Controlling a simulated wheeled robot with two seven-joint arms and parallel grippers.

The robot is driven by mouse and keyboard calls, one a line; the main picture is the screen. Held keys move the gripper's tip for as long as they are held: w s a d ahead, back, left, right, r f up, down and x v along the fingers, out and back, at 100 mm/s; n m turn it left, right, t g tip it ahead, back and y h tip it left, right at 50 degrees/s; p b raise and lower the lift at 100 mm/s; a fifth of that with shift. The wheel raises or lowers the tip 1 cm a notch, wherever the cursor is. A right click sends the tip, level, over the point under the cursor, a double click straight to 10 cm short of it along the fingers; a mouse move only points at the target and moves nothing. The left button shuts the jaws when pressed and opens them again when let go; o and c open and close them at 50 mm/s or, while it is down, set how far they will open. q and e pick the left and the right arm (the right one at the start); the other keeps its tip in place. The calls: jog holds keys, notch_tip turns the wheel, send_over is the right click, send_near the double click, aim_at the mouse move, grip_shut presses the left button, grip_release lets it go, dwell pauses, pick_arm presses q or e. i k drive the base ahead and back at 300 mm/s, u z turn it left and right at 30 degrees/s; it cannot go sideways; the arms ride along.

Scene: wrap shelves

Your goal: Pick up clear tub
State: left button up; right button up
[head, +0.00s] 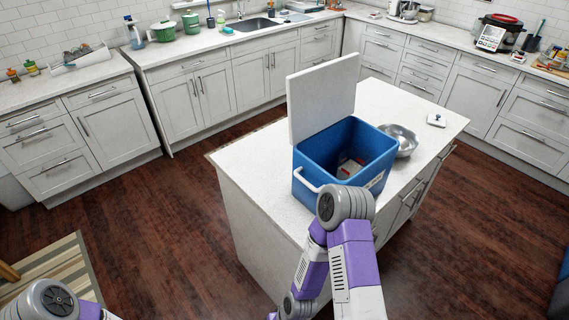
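I cannot make out a clear tub for certain. A blue cooler (315,165) with a white handle and a raised white lid (322,95) stands open on the island. Inside it lies a small whitish item with some red (350,169), too small to tell what it is. My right arm reaches up to the cooler's near side, and its grey joint covers the near corner. My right gripper does not show. Only part of my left arm shows at the bottom left, and its gripper is out of view.
A metal bowl (402,140) sits right of the cooler, touching or close to it. A small white item (436,120) lies further right on the island (255,165). The island top left of the cooler is clear. Counters with several kitchen items line the walls.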

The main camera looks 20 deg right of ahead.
aim_at(351, 161)
jog(key=u, duration=1.3)
jog(key=k, duration=1.15)
jog(key=z, duration=1.25)
jog(key=i, duration=0.25)
